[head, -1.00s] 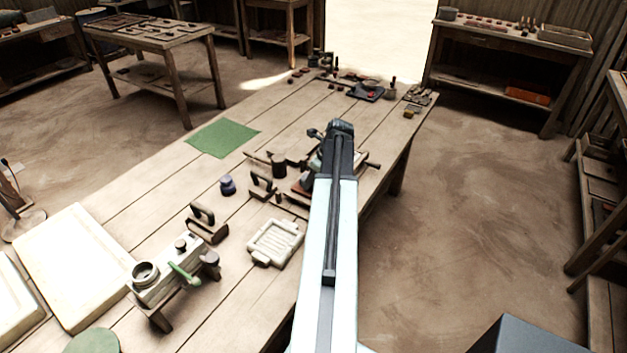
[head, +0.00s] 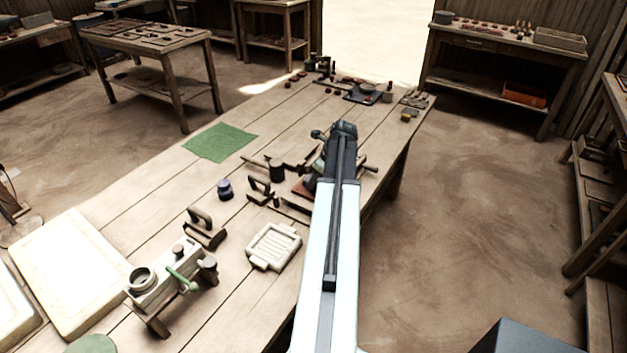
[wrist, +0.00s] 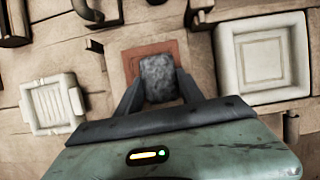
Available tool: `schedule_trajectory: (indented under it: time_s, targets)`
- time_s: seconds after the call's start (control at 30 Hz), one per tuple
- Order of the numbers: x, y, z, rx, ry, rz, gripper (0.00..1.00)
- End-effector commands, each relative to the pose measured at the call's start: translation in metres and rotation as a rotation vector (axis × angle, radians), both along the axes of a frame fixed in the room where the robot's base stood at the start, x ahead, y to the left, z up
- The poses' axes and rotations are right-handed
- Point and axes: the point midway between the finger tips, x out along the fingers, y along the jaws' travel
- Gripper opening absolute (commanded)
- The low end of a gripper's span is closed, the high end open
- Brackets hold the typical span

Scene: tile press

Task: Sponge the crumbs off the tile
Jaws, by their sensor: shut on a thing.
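My gripper (wrist: 157,88) is shut on a grey speckled sponge (wrist: 157,77), with a finger on each side of it. A red-brown tile (wrist: 132,60) lies beneath the sponge in the wrist view, its edges showing around it. The sponge hides the tile's middle, and I cannot tell whether it touches the tile. I can make out no crumbs on the part that shows. In the head view my arm covers most of this spot, and only a reddish edge of the tile (head: 300,190) shows beside it.
A white ridged tray (wrist: 35,120) lies left of the tile and a white square dish (wrist: 228,75) lies right of it. Dark iron-handled tools (head: 258,192) stand close by on the bench. A green mat (head: 220,142) lies farther back, with bare planks around it.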

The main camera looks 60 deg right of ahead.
Motion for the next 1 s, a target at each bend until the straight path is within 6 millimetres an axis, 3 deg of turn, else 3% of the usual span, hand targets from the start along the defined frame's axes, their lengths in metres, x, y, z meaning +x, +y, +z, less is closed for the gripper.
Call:
schedule_trajectory:
  time_s: [0.47,1.0]
  targets:
    - [-0.016,0.0,0.001,0.0,0.003,-0.001,0.12]
    - [-0.015,0.013,-0.001,0.002,0.002,0.001,0.12]
